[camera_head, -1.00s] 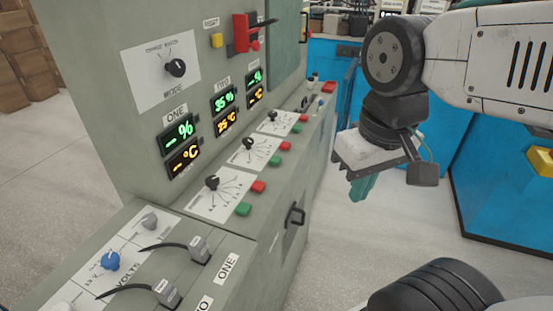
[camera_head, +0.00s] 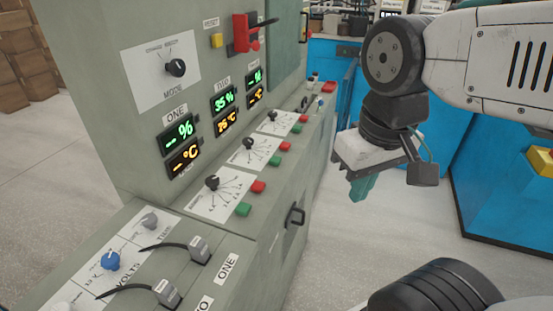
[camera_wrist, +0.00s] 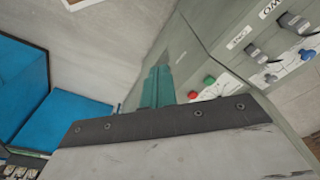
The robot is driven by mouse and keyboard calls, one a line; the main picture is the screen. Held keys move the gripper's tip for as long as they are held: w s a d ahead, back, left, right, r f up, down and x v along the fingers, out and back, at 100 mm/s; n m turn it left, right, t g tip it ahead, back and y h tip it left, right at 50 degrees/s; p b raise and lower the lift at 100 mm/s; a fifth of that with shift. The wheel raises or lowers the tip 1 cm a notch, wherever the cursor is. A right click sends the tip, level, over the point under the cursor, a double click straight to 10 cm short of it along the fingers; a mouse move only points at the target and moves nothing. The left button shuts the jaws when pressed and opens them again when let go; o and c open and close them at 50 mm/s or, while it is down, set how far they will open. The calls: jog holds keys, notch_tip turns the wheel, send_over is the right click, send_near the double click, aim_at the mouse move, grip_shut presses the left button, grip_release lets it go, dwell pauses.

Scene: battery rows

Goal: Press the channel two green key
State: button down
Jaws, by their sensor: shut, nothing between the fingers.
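The middle green key (camera_head: 275,160) sits on the console's sloped ledge, beside a red key (camera_head: 288,147) and a black knob (camera_head: 248,143). It lines up with the column marked TWO, whose green display (camera_head: 223,101) reads 35 %. My gripper (camera_head: 361,187) has teal fingers, is shut and empty, and hangs in the air to the right of the ledge, apart from the keys. In the wrist view the shut fingers (camera_wrist: 158,87) point toward the console.
A nearer green key (camera_head: 243,209) and a farther one (camera_head: 296,128) flank the middle key. A black handle (camera_head: 295,216) sticks out of the console front. Blue cabinets (camera_head: 510,185) stand at right. The floor between is clear.

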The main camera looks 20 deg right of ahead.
jog(key=m+t+y, duration=0.4)
jog(key=m+t, duration=0.3)
jog(key=m, duration=1.5)
send_over(278, 160)
notch_tip(278, 160, down, 9)
jog(key=shift+d+r, duration=0.1)
jog(key=shift+f, duration=4.4)
